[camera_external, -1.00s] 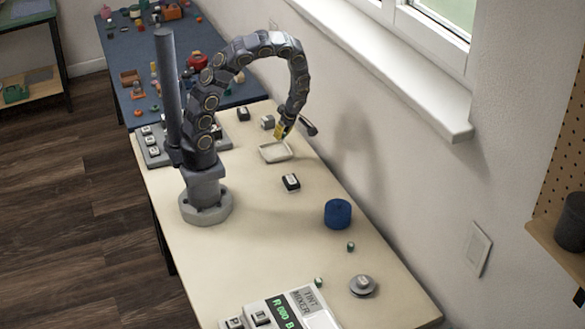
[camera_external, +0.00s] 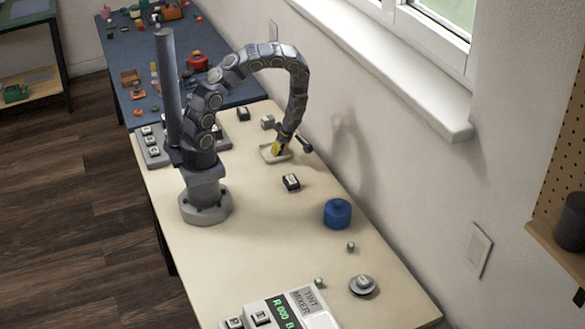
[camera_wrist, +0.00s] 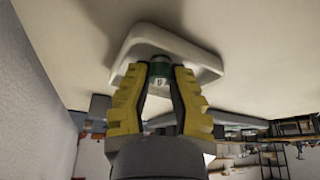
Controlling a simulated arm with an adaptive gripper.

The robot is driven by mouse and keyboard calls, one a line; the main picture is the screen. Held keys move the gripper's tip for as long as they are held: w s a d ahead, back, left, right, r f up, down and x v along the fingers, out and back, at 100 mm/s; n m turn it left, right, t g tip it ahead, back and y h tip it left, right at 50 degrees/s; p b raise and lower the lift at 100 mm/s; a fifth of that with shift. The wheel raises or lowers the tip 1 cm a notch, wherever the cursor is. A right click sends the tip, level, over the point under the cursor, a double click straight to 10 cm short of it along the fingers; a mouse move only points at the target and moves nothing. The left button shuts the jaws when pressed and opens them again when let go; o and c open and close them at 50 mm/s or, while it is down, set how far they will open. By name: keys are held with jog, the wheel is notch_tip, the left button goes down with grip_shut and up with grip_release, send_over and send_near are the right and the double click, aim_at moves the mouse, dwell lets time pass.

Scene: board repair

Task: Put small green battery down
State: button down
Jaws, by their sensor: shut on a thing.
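My gripper (camera_external: 279,150) is low over a small pale tray (camera_external: 266,154) near the wall. In the wrist view its yellow fingers (camera_wrist: 161,80) are closed on a small green battery (camera_wrist: 160,69) with a pale metallic end. The battery sits between the fingertips, over the inside of the white tray (camera_wrist: 138,47). I cannot tell whether it touches the tray floor. In the external view the battery is hidden by the fingers.
A dark block (camera_external: 243,114) and a grey block (camera_external: 267,122) are behind the tray.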

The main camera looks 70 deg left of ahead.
jog(key=shift+f, duration=0.1)
jog(key=c, duration=1.4)
grip_release()
